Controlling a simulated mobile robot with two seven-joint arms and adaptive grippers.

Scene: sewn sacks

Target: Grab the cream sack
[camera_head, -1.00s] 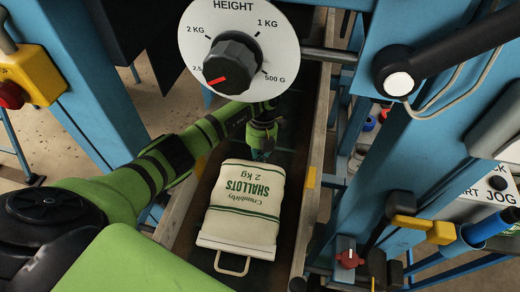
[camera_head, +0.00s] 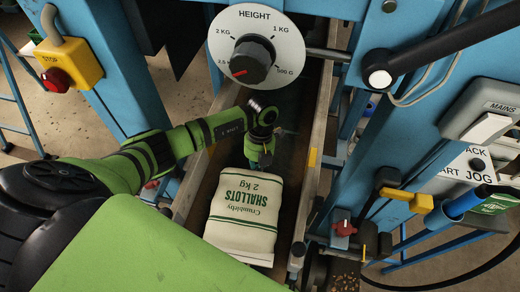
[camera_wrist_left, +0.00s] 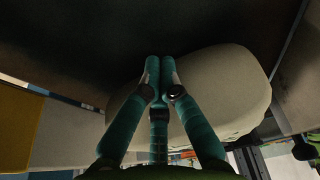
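The cream sack (camera_head: 242,215), with green "Shallots 2 kg" lettering that reads upside down, lies in the machine's dark trough. My left gripper (camera_head: 264,158) points down at the sack's far right corner. In the left wrist view, the sack (camera_wrist_left: 235,90) lies behind and to the right of the gripper's teal fingers (camera_wrist_left: 160,65). The fingers converge at their tips, with a third finger between them. My right gripper is not in view.
Metal side rails (camera_head: 308,165) bound the trough. A height dial (camera_head: 255,45) hangs above its far part. A yellow stop-button box (camera_head: 70,65) is on the left. Blue frame posts, a black lever (camera_head: 450,45) and small knobs crowd the right side.

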